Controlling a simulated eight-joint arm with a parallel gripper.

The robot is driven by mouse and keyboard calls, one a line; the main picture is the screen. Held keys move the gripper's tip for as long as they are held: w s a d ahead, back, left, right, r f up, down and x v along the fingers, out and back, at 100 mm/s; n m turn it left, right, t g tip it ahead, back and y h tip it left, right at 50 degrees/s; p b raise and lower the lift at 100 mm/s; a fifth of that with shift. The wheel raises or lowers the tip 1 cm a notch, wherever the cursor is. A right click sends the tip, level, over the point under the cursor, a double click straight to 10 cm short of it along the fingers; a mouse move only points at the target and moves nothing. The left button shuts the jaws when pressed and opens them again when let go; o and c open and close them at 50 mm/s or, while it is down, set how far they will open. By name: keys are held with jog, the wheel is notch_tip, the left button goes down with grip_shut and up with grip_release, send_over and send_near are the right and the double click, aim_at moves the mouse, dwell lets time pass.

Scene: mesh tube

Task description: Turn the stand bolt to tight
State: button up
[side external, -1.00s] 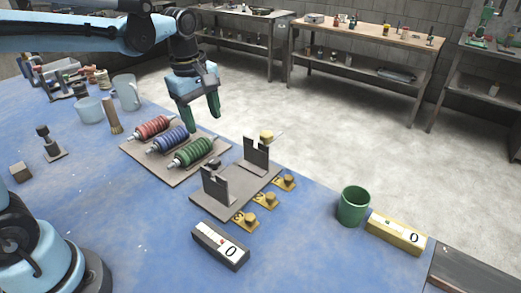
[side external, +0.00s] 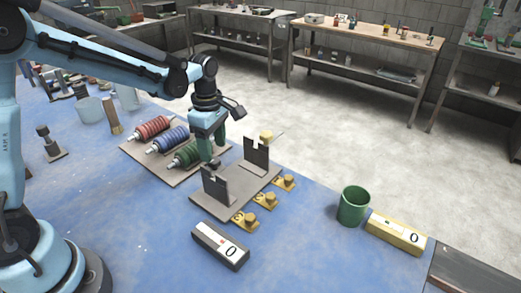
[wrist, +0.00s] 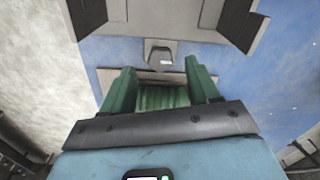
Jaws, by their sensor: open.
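The stand (side external: 237,193) is a grey base with two slotted upright plates, one near (side external: 215,186) and one far (side external: 256,154). A yellow knob (side external: 266,135) shows at the top of the far plate; I cannot tell if it is the stand bolt. My gripper (side external: 208,158) points down at the tray's right end, left of the stand, with its green fingers apart. In the wrist view the green ribbed roller (wrist: 162,98) shows between the open fingers; I cannot tell whether they touch it. A small dark block (wrist: 160,52) lies just beyond the fingertips.
Red (side external: 152,128) and blue (side external: 168,138) rollers lie on the tray (side external: 135,153). Several yellow tags with knobs (side external: 265,201) lie along the stand's right. A grey box (side external: 220,246), a green cup (side external: 353,206) and a yellow box (side external: 396,232) stand in front and right.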

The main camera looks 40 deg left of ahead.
aim_at(215, 160)
jog(key=shift+f, duration=1.75)
jog(key=c, duration=1)
jog(key=shift+c, duration=0.2)
